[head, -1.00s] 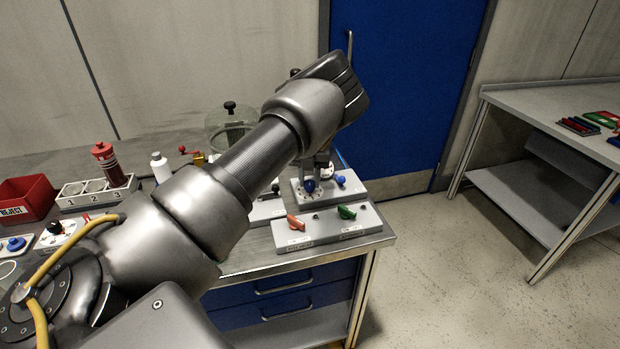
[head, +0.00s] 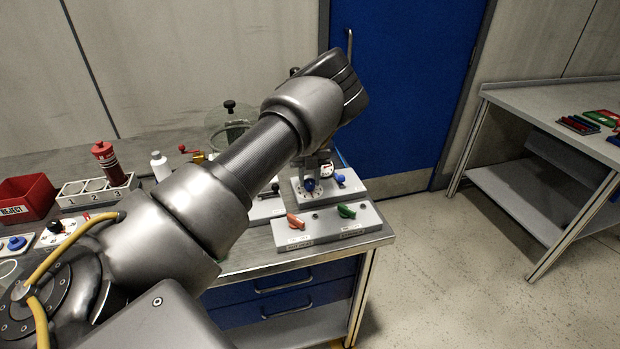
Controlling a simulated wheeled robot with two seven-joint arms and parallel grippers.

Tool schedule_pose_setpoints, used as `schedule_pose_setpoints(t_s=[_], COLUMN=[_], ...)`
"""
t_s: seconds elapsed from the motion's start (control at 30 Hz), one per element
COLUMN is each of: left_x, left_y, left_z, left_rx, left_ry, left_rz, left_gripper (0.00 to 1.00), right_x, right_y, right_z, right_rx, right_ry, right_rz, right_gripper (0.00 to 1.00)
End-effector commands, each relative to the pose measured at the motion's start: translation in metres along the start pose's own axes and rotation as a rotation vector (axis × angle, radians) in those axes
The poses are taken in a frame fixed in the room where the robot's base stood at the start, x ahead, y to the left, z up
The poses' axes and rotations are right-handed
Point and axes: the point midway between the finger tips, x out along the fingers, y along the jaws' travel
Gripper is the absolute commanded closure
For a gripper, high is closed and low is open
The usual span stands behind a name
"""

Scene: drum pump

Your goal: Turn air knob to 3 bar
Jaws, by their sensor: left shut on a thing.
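A grey unit with a light base plate (head: 357,190) stands at the back right of the bench. A blue knob (head: 310,186) sits low on it, and a small blue lever (head: 340,178) is to its right. My left gripper (head: 313,175) reaches down over this unit and is shut on the blue knob. My left forearm and wrist hide most of the unit, and I cannot read any gauge or scale. My right gripper is not in view.
A red reject bin (head: 27,197), a numbered rack (head: 75,196) and a red bottle (head: 104,156) stand left.

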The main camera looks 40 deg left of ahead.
Motion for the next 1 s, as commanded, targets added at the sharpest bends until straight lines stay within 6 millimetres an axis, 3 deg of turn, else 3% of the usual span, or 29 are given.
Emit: schedule_pose_setpoints(t_s=[0.03,0.07,0.23,0.57,0.67,1.0], left_x=[0.003,0.003,0.002,-0.003,-0.014,-0.08], left_y=[0.001,0.001,0.001,-0.001,-0.001,0.001], left_z=[-0.002,-0.002,-0.001,0.0,0.001,0.0], left_rx=[-0.001,-0.001,0.0,0.002,0.002,0.001], left_ry=[0.006,0.006,0.004,0.001,-0.002,0.0], left_rz=[0.003,0.003,0.002,0.0,-0.001,-0.001], left_gripper=[0.93,0.69,0.48,0.48,0.48,0.48], right_x=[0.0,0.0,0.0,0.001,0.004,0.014], right_y=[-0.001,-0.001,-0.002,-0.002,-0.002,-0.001], right_z=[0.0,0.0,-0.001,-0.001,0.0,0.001], right_rx=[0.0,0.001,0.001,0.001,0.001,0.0], right_ry=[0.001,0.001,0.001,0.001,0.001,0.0], right_rz=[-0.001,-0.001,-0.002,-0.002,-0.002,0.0], right_gripper=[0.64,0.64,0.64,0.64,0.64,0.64])
